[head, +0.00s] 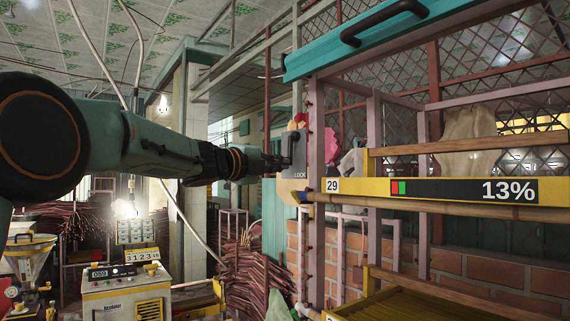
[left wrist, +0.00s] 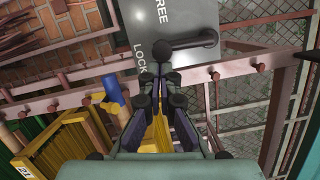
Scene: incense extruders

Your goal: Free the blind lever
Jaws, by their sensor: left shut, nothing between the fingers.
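The blind lever (left wrist: 193,42) is a dark bar on a grey plate (left wrist: 200,72) marked FREE and LOCK. A round black knob (left wrist: 165,53) shows at its end by my fingertips, beside the word LOCK. In the head view the plate (head: 294,186) is on the frame's left post, with LOCK readable and FREE not readable. My left gripper (head: 277,164) is shut and empty, right at the lever; its fingertips (left wrist: 163,73) also show in the left wrist view just below the knob. I cannot tell whether they touch it. My right gripper is not in view.
A rack with a yellow rail (head: 350,186) numbered 29 and a 13% display (head: 508,190) stands right of the plate. A teal bar with a black handle (head: 385,20) is above. Bundled sticks (head: 250,270) and a control box (head: 125,295) stand below left.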

